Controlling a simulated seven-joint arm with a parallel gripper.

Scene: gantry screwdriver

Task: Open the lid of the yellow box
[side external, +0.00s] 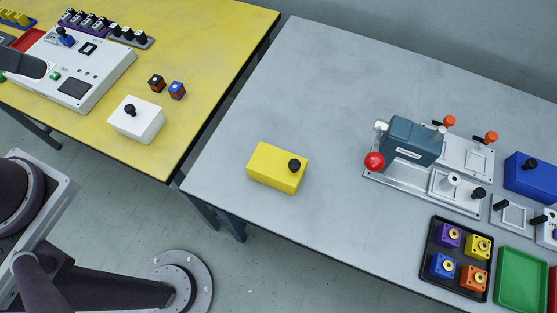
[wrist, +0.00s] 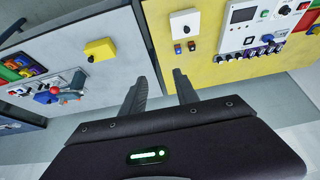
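The yellow box (side external: 272,171) sits on the near left part of the grey table, its lid closed. A black knob (side external: 294,166) stands on its lid, near the right end. The box also shows in the wrist view (wrist: 103,48), at upper left, with the black knob at its lower left. My gripper (wrist: 160,76) shows in the wrist view with its two fingers spread apart and nothing between them. It is well away from the box, high above the gap between the two tables. The fingertips are not clearly seen in the side external view.
A white box (side external: 137,120) with a black knob and two small cubes (side external: 167,87) stand on the yellow table (side external: 210,50). A teal press with a red ball (side external: 374,161) stands right of the yellow box. A black tray (side external: 434,278) holds several coloured parts. Grey table around the box is clear.

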